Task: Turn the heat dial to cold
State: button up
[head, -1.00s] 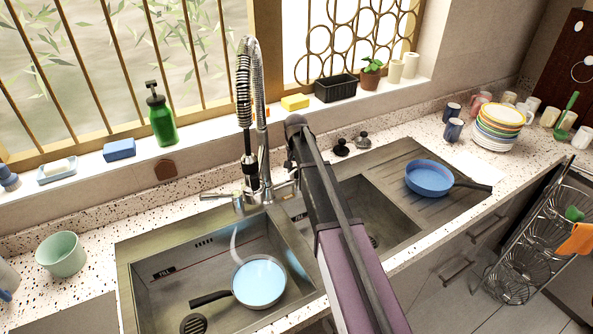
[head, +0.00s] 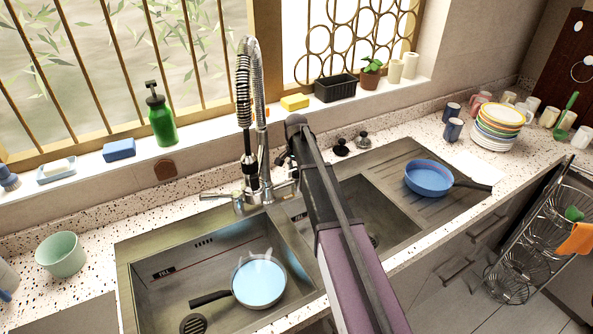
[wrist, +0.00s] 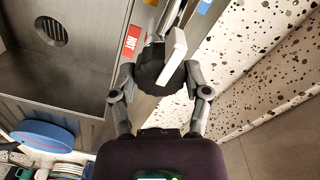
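The heat dial (wrist: 158,68) is a dark faceted knob with a white bar (wrist: 174,60) across it in the wrist view. A red HOT label (wrist: 132,40) is to its left and a blue label (wrist: 204,5) shows to its upper right, cut by the frame edge. The white bar tilts and points up between the two labels. My gripper (wrist: 159,76) has its two fingers apart, one on each side of the dial. Whether the fingers touch the dial is unclear. In the head view my arm hides the gripper and dial.
A steel double sink (head: 125,265) holds a pan (head: 259,283) in its left basin, below the coiled faucet (head: 262,130). A blue pan (head: 427,178) sits on the drainboard at right. Stacked plates (head: 498,126) and cups stand at the back right.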

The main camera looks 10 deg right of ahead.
aim_at(296, 168)
jog(key=shift+o, duration=1.3)
jog(key=shift+n, duration=0.4)
jog(key=shift+r+n, duration=0.1)
jog(key=shift+n, duration=1.9)
notch_tip(296, 168, up, 14)
jog(key=p, duration=1.4)
jog(key=s+f+n+b, duration=0.1)
jog(key=s+f+b, duration=0.5)
jog(key=s, duration=0.3)
jog(key=s+f+n+b, duration=0.2)
jog(key=s+f+b, duration=0.5)
jog(key=s, duration=0.3)
jog(key=s+f+n+b, duration=0.1)
jog(key=s+f+b, duration=0.6)
jog(key=s, duration=0.3)
jog(key=shift+s+a+f, duration=0.1)
jog(key=shift+s+f, duration=0.05)
jog(key=shift+f, duration=0.15)
jog(key=shift+s, duration=0.1)
